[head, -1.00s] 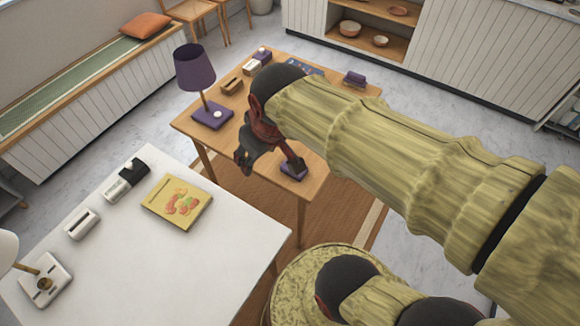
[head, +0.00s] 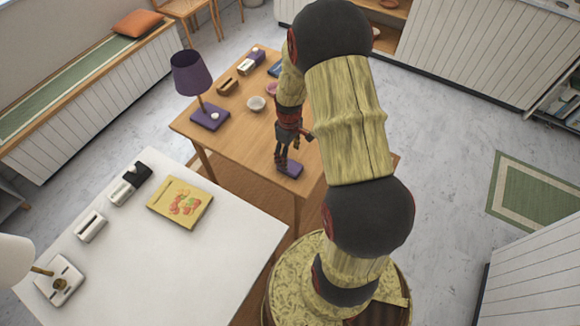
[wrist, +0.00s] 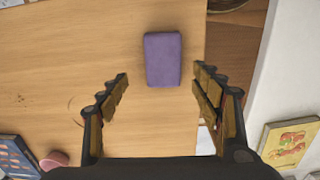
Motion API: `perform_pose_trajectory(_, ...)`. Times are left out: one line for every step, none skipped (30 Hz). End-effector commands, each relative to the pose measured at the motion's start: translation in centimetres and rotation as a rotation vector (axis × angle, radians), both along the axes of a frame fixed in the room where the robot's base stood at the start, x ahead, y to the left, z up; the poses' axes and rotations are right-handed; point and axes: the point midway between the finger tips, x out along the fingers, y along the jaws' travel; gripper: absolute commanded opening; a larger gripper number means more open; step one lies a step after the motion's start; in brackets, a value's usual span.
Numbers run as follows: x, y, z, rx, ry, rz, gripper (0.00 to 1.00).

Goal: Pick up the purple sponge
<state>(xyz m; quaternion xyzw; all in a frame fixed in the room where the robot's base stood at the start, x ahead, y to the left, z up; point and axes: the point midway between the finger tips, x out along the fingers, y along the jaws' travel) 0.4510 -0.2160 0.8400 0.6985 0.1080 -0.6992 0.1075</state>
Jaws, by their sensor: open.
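The purple sponge (head: 291,170) lies flat on the wooden table near its front edge. In the wrist view the sponge (wrist: 163,60) is a purple rounded block, ahead of the fingertips and roughly in line with the gap between them. My gripper (head: 285,160) points down over the sponge in the head view, and its fingers cover part of it. In the wrist view my gripper (wrist: 160,82) is open and empty, with one finger on each side of the gap.
The wooden table (head: 228,135) also holds a purple lamp (head: 190,75), a small bowl (head: 256,103) and a pink item (head: 271,88). A white table (head: 190,260) with a yellow book (head: 180,201) stands at the front left. The wood around the sponge is clear.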

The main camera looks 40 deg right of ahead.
Motion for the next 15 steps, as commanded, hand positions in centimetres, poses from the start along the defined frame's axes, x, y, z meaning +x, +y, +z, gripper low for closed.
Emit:
perform_pose_trajectory(-0.1, 0.0, -0.8, 0.001, 0.003, 0.0, 0.65)
perform_pose_trajectory(-0.1, 0.1, -1.1, 0.001, 0.001, 0.0, 0.65)
perform_pose_trajectory(0.0, 0.0, -1.4, 0.0, 0.0, 0.0, 0.65)
perform_pose_trajectory(0.0, 0.0, -1.6, 0.0, 0.0, 0.0, 0.65)
perform_pose_trajectory(0.0, 0.0, -1.8, -0.001, -0.001, 0.0, 0.65)
perform_pose_trajectory(-0.1, 0.1, -2.0, -0.001, -0.001, 0.0, 0.65)
perform_pose_trajectory(-0.2, 0.1, -2.2, 0.0, 0.0, 0.0, 0.65)
perform_pose_trajectory(-0.3, 0.1, -2.4, 0.0, 0.0, 0.0, 0.65)
perform_pose_trajectory(-0.4, 0.2, -2.9, 0.001, 0.001, 0.0, 0.65)
perform_pose_trajectory(-0.5, 0.2, -3.3, 0.001, 0.001, 0.0, 0.65)
perform_pose_trajectory(-0.6, 0.3, -3.8, 0.001, 0.001, 0.0, 0.65)
perform_pose_trajectory(-0.8, 0.3, -4.4, 0.001, 0.001, 0.0, 0.65)
perform_pose_trajectory(-0.9, 0.4, -4.8, 0.001, 0.001, 0.0, 0.65)
perform_pose_trajectory(-1.0, 0.4, -5.3, 0.001, 0.003, 0.0, 0.65)
perform_pose_trajectory(-0.9, 0.4, -5.8, 0.001, 0.001, 0.0, 0.65)
